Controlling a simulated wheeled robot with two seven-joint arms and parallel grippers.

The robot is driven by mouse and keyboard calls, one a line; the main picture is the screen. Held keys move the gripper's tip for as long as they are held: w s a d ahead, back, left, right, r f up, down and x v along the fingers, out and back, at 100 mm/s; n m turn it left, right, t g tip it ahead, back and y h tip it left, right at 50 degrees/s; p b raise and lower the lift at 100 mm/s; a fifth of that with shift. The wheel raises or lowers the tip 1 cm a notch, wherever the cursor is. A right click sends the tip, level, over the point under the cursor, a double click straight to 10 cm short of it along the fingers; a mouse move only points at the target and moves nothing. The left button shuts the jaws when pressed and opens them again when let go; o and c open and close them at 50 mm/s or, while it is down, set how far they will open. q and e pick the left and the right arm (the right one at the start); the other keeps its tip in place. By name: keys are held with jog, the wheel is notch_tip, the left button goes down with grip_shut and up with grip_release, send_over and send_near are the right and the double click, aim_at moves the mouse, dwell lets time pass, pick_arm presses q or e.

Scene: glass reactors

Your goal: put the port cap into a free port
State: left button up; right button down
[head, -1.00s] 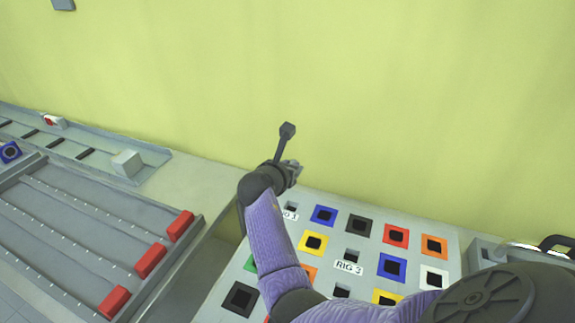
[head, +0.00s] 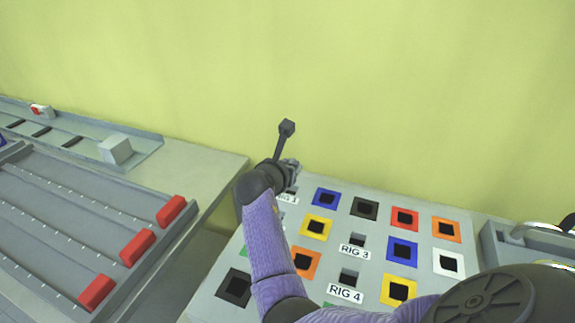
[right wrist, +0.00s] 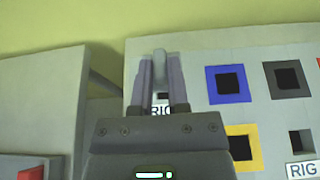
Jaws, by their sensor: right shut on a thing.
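My right gripper (head: 292,172) is over the back left corner of the port panel (head: 215,290), near the RIG 1 label. In the right wrist view its two fingers (right wrist: 162,85) are shut on a small grey piece, which looks like the port cap (right wrist: 158,66). The panel holds square ports with coloured frames: a blue port (head: 326,198), a black port (head: 364,208), a red port (head: 404,219) and several more. Their centres look dark and open. The fingers and cap hide part of the RIG 1 spot. My left gripper is out of view.
A grey bench (head: 205,165) stands to the left, with red blocks (head: 137,248) on a slotted rack and a pale cube (head: 115,149) in a tray. A gap separates bench and panel. A grey tray (head: 492,250) is at the right. A yellow-green wall (head: 400,80) rises behind.

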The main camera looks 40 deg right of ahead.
aim_at(288, 195)
jog(key=shift+f+b, duration=0.6)
jog(key=shift+f, duration=0.1)
jog(key=shift+f+b, duration=0.7)
jog(key=shift+f, duration=1.25)
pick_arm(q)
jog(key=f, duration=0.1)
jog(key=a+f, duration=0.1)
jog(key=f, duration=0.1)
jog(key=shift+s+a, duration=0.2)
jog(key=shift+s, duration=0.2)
pick_arm(e)
jog(key=shift+f, duration=0.15)
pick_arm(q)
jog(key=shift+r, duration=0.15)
pick_arm(e)
jog(key=shift+f, duration=0.15)
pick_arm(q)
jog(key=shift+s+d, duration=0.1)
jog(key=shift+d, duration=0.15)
pick_arm(e)
jog(key=shift+f, duration=0.1)
jog(key=c, duration=0.5)
grip_release()
jog(key=shift+c, duration=0.2)
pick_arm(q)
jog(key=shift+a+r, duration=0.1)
